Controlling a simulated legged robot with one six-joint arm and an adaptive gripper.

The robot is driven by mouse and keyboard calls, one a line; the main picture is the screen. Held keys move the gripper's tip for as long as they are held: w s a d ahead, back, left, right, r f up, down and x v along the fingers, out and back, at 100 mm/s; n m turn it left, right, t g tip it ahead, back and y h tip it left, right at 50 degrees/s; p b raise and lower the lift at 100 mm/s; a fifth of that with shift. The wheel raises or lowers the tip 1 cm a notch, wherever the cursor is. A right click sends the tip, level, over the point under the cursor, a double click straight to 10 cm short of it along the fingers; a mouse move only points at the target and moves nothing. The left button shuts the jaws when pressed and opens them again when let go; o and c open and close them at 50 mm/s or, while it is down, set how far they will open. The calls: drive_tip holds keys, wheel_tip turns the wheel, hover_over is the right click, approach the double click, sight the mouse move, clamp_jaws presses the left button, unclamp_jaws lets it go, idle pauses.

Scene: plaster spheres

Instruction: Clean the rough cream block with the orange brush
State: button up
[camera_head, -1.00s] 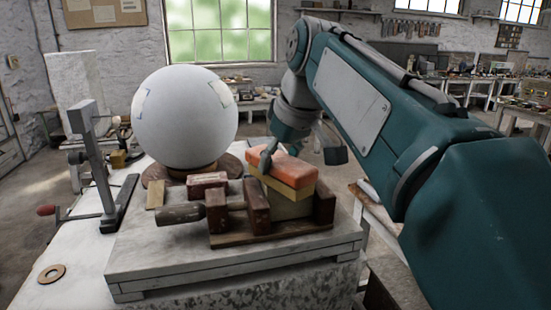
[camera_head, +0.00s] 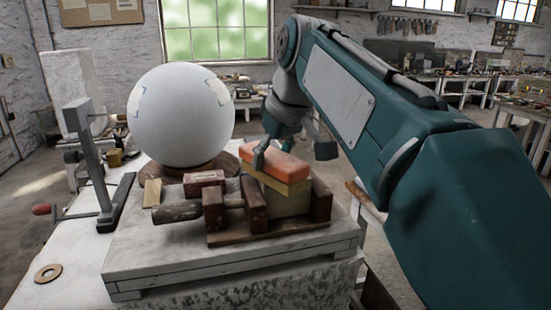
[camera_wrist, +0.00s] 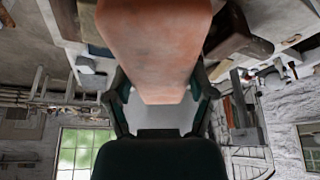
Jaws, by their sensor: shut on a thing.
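The orange brush (camera_head: 277,163) lies across the top of the cream block (camera_head: 284,201) in the head view, with a yellowish layer under its orange body. The block sits between the dark wooden jaws of a vise (camera_head: 256,204). My gripper (camera_head: 290,152) is shut on the brush, with one finger showing at its left side and another part at its right. In the wrist view the brush (camera_wrist: 155,45) fills the upper middle between my gripper's fingers (camera_wrist: 160,98). Most of the block's top is hidden under the brush.
A large white plaster sphere (camera_head: 180,115) rests on a round wooden base behind the vise. A grey upright clamp (camera_head: 93,160) stands at the left, and a flat ring (camera_head: 48,273) lies at the front left.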

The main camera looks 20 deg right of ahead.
drive_tip(key=shift+w+a, duration=0.25)
drive_tip(key=shift+w, duration=0.25)
drive_tip(key=shift+w+a, duration=0.2)
drive_tip(key=shift+w, duration=0.25)
drive_tip(key=shift+s+d+f, duration=0.1)
drive_tip(key=shift+s+d, duration=0.2)
drive_tip(key=shift+s, duration=0.35)
drive_tip(key=shift+s+d+r, duration=0.1)
drive_tip(key=shift+s+d, duration=0.25)
drive_tip(key=shift+s, duration=0.35)
drive_tip(key=shift+s+d+f, duration=0.1)
drive_tip(key=shift+s+d, duration=0.2)
drive_tip(key=shift+s, duration=0.35)
drive_tip(key=shift+w+a, duration=0.3)
drive_tip(key=shift+w, duration=0.35)
drive_tip(key=shift+w+a, duration=0.35)
drive_tip(key=shift+w, duration=0.35)
drive_tip(key=shift+w+a, duration=0.3)
drive_tip(key=shift+w, duration=0.35)
drive_tip(key=shift+s+d+r, duration=0.25)
drive_tip(key=shift+s+r, duration=0.15)
drive_tip(key=shift+s, duration=0.15)
drive_tip(key=shift+s+d+r, duration=0.2)
drive_tip(key=shift+s+r, duration=0.2)
drive_tip(key=shift+s, duration=0.1)
